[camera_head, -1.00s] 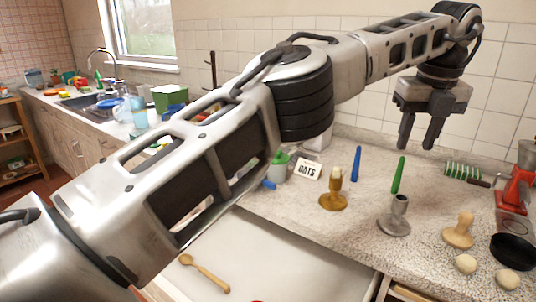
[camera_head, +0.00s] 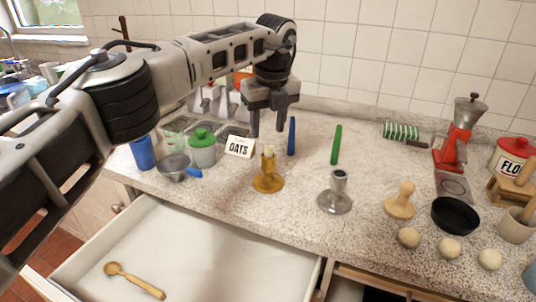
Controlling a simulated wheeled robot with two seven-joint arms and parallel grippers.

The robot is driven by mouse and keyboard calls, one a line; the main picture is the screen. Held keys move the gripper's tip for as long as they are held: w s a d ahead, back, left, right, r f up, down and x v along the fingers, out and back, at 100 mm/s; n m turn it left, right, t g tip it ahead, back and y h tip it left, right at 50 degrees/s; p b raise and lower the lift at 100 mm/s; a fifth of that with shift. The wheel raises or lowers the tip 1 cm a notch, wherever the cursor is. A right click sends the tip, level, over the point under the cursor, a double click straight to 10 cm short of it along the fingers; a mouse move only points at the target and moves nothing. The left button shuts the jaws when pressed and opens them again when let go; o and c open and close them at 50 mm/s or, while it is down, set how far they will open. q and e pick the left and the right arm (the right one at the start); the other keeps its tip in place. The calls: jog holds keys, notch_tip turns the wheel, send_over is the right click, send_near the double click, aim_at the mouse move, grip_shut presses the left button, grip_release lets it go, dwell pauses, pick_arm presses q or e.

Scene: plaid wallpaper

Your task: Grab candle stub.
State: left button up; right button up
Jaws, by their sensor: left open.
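A short cream candle stub (camera_head: 269,153) shows at the top of a brass candlestick (camera_head: 268,181) standing on the speckled counter. My left gripper (camera_head: 268,131) hangs pointing down with its two fingers apart and nothing between them. In the picture it is just above the stub; how far behind or over it the fingers are, I cannot tell. A silver candlestick (camera_head: 335,194) with no candle visible in it stands to the right. My right gripper is not in view.
A blue stick (camera_head: 291,136) and a green stick (camera_head: 336,145) are behind the candlesticks. An OATS card (camera_head: 239,147) and a green-lidded jar (camera_head: 202,148) stand left. An open drawer (camera_head: 190,245) with a wooden spoon is in front. A black pan (camera_head: 455,215) sits right.

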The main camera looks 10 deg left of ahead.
aim_at(269, 145)
pick_arm(q)
jog(key=shift+w+f+p, duration=0.25)
jog(key=shift+f+p, duration=0.2)
jog(key=shift+f, duration=0.9)
jog(key=shift+w+f+p, duration=0.2)
jog(key=shift+f+p, duration=0.2)
jog(key=shift+f, duration=0.95)
grip_shut()
